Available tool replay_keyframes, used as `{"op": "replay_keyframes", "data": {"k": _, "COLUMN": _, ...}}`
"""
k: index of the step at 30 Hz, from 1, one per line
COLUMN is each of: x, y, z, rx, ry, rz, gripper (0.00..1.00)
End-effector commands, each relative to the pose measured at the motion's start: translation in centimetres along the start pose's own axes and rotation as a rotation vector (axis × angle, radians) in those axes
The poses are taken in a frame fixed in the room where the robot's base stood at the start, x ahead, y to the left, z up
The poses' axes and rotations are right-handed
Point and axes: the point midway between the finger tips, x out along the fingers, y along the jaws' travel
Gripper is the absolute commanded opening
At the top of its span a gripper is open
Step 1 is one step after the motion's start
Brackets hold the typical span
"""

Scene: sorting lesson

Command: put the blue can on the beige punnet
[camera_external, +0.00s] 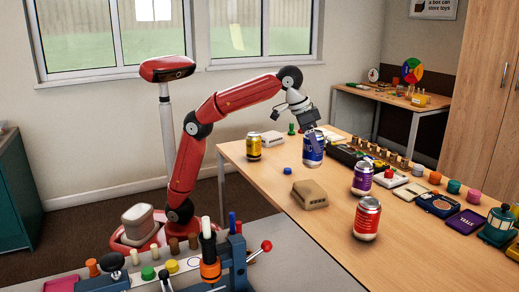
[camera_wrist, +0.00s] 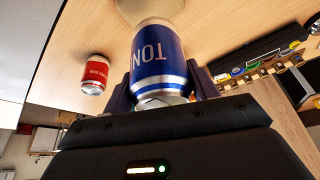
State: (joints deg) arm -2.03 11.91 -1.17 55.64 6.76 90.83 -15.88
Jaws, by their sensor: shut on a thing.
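The blue can (camera_external: 313,157) is upright between the fingers of my gripper (camera_external: 312,136), beyond the beige punnet. In the wrist view the blue can (camera_wrist: 158,62) fills the middle, with a finger of my gripper (camera_wrist: 162,90) on each side. My gripper is shut on it. I cannot tell whether the can's base touches the table. The beige punnet (camera_external: 309,194) lies on the table nearer the external camera, with nothing on it. In the wrist view a beige shape behind the can at the top edge may be the punnet, mostly hidden.
A purple can (camera_external: 362,179) and a red can (camera_external: 367,219) stand right of the punnet. A yellow can (camera_external: 254,147) stands at the left edge. A blue cap (camera_external: 287,171) lies near the punnet. Small items crowd the right side; the table's front is clear.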

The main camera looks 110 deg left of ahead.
Motion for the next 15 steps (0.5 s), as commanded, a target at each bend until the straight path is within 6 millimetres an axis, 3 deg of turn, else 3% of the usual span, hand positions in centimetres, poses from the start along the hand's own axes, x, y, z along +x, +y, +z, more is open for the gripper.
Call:
{"op": "replay_keyframes", "data": {"k": 3, "x": 2.2, "y": 0.2, "z": 1.1, "rx": 0.002, "ry": -0.003, "rz": 0.000, "gripper": 0.37}}
{"op": "replay_keyframes", "data": {"k": 15, "x": 6.6, "y": 0.1, "z": 2.9, "rx": 0.001, "ry": -0.001, "rz": 0.000, "gripper": 0.37}}
